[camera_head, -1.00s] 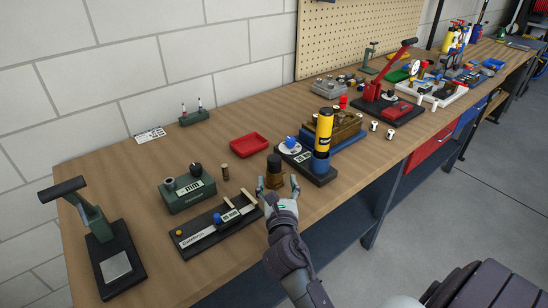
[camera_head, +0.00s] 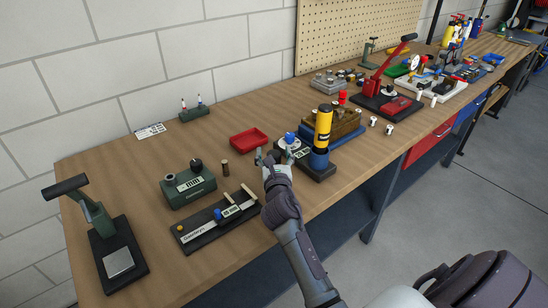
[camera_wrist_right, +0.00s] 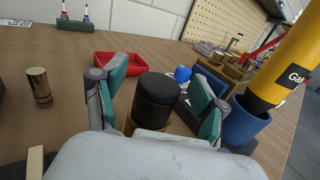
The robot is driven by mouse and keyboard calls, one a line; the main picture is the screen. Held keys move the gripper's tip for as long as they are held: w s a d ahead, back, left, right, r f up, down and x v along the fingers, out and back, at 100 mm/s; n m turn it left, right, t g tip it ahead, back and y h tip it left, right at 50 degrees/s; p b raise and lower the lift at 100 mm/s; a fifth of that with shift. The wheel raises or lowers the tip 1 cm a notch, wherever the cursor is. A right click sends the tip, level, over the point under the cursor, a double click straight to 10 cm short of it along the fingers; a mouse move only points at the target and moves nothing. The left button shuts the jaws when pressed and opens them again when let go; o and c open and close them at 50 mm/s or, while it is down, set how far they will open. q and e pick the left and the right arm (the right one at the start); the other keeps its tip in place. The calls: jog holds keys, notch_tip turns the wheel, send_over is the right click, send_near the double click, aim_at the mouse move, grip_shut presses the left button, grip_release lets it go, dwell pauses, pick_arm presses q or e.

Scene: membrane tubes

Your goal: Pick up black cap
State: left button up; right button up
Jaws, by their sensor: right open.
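The black cap (camera_wrist_right: 157,95) is a short dark cylinder on top of a brassy-brown body, of which only a sliver shows below it in the right wrist view. My right gripper (camera_wrist_right: 155,92) is open, with one green-padded finger on each side of the cap. Gaps show between the pads and the cap. In the head view my right gripper (camera_head: 273,157) reaches over the bench from the front, and the cap is mostly hidden between its fingers. My left gripper is not in view.
A yellow tube in a blue cup (camera_wrist_right: 245,122) stands close to the right finger. A red tray (camera_head: 249,140) lies behind, and a small brass cylinder (camera_wrist_right: 39,85) stands to the left. A black-based gauge fixture (camera_head: 220,222) lies at front left.

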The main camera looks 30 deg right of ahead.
jog(key=c, duration=1.1)
jog(key=shift+o, duration=0.2)
